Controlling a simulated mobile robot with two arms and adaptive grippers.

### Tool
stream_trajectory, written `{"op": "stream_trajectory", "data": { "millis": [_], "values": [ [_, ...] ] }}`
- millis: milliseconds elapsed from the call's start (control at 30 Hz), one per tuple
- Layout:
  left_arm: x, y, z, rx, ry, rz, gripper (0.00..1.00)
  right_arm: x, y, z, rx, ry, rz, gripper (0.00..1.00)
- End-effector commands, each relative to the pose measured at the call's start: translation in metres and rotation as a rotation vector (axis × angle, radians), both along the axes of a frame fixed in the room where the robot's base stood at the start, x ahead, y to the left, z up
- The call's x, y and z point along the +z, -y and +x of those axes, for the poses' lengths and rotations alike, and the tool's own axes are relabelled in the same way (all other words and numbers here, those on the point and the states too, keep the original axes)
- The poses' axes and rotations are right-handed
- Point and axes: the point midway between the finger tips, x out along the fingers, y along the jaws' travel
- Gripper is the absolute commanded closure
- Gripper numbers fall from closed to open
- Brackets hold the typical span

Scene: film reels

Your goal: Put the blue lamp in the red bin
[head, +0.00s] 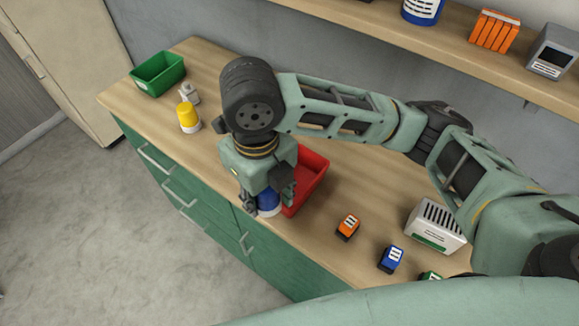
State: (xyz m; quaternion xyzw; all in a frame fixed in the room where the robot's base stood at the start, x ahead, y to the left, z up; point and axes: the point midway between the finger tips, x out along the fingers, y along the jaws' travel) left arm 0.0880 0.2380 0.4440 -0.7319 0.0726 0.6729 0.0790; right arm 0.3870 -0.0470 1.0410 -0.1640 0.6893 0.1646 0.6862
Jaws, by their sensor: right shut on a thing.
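The blue lamp (267,203), with a pale base, is in my right gripper (266,197) near the counter's front edge. The gripper points down and is shut on it, and covers much of its upper part. The red bin (312,172) stands right beside and behind the gripper, partly hidden by my right arm. The lamp appears in front of the bin's left side, outside it. I cannot tell whether it touches the counter. My left gripper is not in view.
A yellow lamp (187,116), a small grey item (189,93) and a green bin (158,74) stand on the counter (123,97) at left. To the right are an orange block (347,227), a blue block (391,259) and a white slotted box (435,226). A shelf (380,29) runs above.

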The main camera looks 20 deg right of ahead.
Motion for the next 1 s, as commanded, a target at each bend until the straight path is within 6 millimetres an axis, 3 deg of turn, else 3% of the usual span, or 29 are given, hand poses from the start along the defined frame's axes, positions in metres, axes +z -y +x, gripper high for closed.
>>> {"op": "stream_trajectory", "data": {
  "millis": [100, 267, 533, 700, 1000],
  "values": [
    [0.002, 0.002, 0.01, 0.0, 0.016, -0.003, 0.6, 0.006, -0.003, 0.0, 0.125, -0.001, 0.0, 0.89],
    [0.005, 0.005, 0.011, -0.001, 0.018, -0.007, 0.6, 0.002, 0.005, 0.007, 0.176, -0.005, 0.001, 0.89],
    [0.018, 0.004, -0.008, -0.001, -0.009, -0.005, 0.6, -0.033, 0.051, 0.046, 0.171, -0.004, -0.001, 0.89],
    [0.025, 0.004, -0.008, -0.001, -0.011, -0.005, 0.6, -0.052, 0.074, 0.067, 0.174, -0.004, 0.0, 0.89],
    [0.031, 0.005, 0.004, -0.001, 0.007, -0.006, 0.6, -0.071, 0.084, 0.076, 0.178, -0.004, 0.002, 0.89]
  ]
}}
